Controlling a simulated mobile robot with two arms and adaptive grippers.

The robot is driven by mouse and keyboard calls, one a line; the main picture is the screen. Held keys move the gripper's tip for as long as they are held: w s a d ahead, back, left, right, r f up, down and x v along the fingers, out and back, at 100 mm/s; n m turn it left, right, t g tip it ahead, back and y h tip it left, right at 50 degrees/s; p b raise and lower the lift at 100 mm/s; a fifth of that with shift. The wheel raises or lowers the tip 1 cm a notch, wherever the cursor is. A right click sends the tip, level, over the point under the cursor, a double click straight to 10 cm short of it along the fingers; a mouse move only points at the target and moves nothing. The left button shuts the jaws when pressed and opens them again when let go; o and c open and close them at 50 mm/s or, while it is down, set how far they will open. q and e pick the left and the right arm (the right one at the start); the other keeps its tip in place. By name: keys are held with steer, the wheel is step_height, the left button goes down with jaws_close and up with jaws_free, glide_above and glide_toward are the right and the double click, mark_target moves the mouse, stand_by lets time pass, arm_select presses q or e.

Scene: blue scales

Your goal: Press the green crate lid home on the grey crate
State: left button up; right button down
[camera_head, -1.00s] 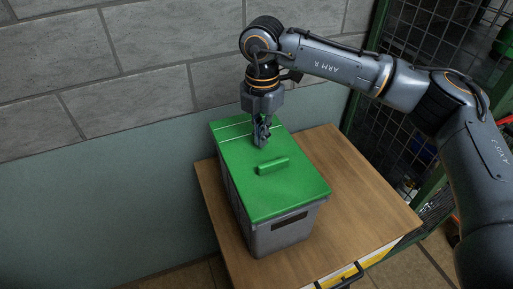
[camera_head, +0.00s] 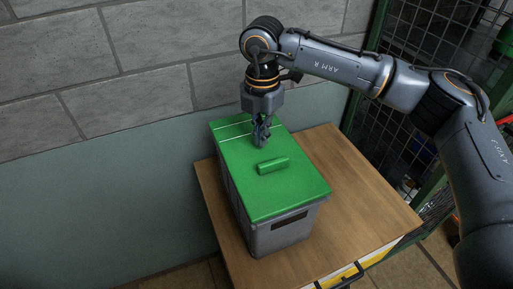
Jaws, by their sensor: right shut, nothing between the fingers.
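The green crate lid (camera_head: 254,191) lies on top of the grey crate (camera_head: 283,233), covering its whole opening. A raised green handle bar sits in the middle of the lid, and a thin pale line crosses it near the far end. The crate stands upright on a wooden table top. My right gripper (camera_head: 261,143) points down, shut and empty, with its fingertips at the lid behind the handle. I cannot tell for certain whether the tips touch the lid. My left gripper is not in view.
The wooden table top (camera_head: 358,200) has free room to the right of the crate. A grey block wall (camera_head: 120,90) stands behind and left. A green-framed wire mesh cage (camera_head: 400,120) is at the right, behind my right arm.

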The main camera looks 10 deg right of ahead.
mark_target(261, 149)
steer(key=shift+f+b, duration=0.75)
steer(key=shift+f, duration=0.2)
stand_by(0.3)
steer(key=shift+r, duration=0.15)
stand_by(0.4)
step_height(261, 149, up, 9)
steer(key=p, duration=0.4)
stand_by(0.6)
stand_by(0.4)
